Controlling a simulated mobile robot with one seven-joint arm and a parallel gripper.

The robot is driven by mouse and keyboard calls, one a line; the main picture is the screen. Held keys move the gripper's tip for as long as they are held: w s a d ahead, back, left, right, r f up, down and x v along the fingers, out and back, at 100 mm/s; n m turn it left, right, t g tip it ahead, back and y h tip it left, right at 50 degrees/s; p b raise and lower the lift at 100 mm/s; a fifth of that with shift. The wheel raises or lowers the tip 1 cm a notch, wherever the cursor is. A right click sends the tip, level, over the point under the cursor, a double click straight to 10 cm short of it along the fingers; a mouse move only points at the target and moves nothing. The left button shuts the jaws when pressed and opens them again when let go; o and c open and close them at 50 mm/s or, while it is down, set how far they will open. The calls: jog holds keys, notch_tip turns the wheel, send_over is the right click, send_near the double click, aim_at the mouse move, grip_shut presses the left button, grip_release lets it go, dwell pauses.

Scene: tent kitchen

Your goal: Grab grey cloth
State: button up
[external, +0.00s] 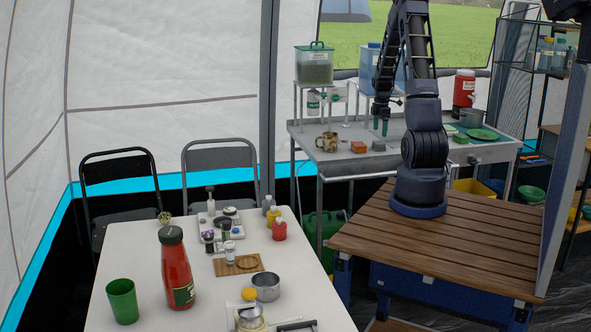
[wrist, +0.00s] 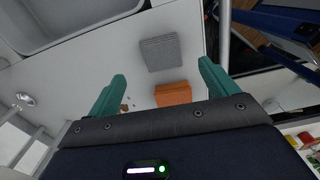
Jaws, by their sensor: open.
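The grey cloth (wrist: 160,52) is a small folded square on the metal counter, just beyond my fingertips in the wrist view. In the external view the grey cloth (external: 378,146) lies beside an orange block (external: 358,147), to its right. The orange block (wrist: 173,94) lies between my fingers and the grey cloth in the wrist view. My gripper (wrist: 162,80) has its two green fingers spread wide with nothing between them. In the external view my gripper (external: 380,127) points down above the counter, over the cloth area.
The metal counter (external: 305,150) also holds a patterned mug (external: 328,141) at left, a green plate (external: 482,134) and a red dispenser (external: 463,88) at right. A raised rack with a green-lidded container (external: 314,64) stands behind. A sink basin (wrist: 60,20) shows in the wrist view.

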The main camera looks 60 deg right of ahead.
aim_at(379, 142)
jog(key=shift+f, duration=3.65)
jog(key=shift+c, duration=0.3)
jog(key=c, duration=1)
